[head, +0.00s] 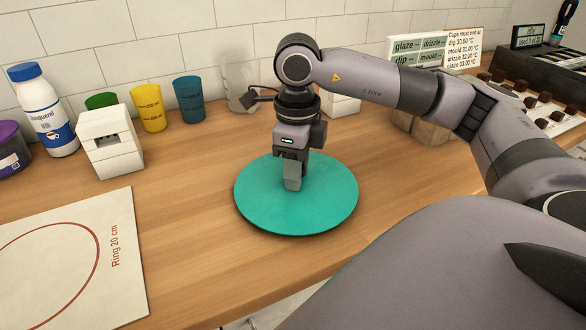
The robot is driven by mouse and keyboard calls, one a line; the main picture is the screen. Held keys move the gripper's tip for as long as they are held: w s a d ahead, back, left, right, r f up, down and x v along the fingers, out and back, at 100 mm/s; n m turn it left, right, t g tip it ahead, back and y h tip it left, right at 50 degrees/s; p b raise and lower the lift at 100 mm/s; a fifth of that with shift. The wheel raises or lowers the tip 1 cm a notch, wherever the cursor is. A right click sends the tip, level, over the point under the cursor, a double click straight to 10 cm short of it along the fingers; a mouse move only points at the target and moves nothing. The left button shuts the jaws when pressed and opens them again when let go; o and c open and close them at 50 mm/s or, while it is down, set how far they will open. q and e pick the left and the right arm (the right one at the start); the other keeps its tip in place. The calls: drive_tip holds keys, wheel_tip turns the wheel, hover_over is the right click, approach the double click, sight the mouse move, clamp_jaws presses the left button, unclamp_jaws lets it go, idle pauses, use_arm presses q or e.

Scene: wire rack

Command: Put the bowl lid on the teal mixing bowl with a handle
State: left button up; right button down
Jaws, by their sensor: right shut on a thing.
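A flat, round teal lid (325,210) shows at the middle of the head view, over the counter near its front edge. My right gripper (292,186) points down at the lid's centre and is shut on it; its fingers hide the part they grip. A thin dark edge shows under the lid's near rim. I cannot tell whether the lid is held above the counter or rests on something. No mixing bowl or handle can be made out; anything under the lid is hidden. My left gripper is not in view.
A board marked "Ring 20 cm" (75,265) lies at front left. A white bottle (42,115), white block (112,145), yellow cup (149,107) and blue cup (189,100) stand behind. Dark pieces on a tray (545,122) are at right. Wood left of the lid is clear.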

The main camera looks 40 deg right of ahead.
drive_tip(key=shift+r+p, duration=0.6)
drive_tip(key=shift+r, duration=0.35)
drive_tip(key=shift+r, duration=0.1)
drive_tip(key=shift+r+p, duration=1.85)
drive_tip(key=shift+r, duration=0.6)
drive_tip(key=shift+s+f, duration=0.1)
